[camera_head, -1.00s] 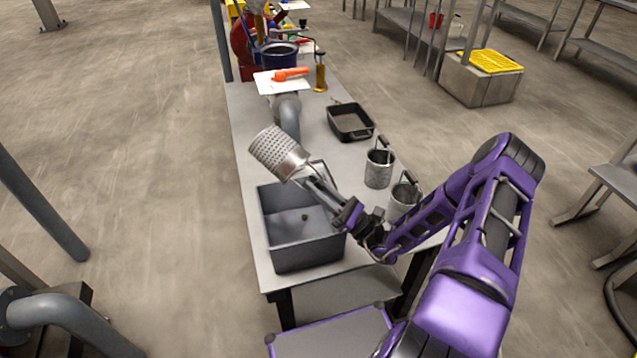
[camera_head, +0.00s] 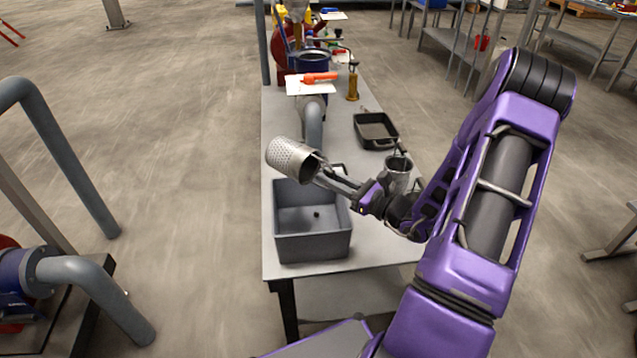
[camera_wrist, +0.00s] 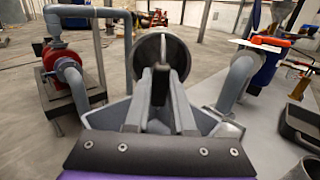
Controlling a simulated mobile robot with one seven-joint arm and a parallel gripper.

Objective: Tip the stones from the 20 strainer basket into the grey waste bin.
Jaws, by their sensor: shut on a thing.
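A perforated metal strainer basket (camera_head: 289,158) is held in my gripper (camera_head: 330,180) by its handle side, above the back part of the grey waste bin (camera_head: 313,247). It lies tilted on its side, its open mouth facing right and a little down toward my gripper. The bin stands on the near end of the table, and one small dark stone (camera_head: 317,214) lies inside it. In the wrist view the basket's round rim (camera_wrist: 162,36) shows behind the shut fingers. I cannot see a number on the basket or tell whether stones remain inside.
A metal pail (camera_head: 397,170) stands on the table right of the bin, partly behind my arm. Beyond it is a black tray (camera_head: 376,131). A grey pipe (camera_head: 314,122) rises behind the basket. An orange-handled tool (camera_head: 320,77) lies on a white sheet farther back.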

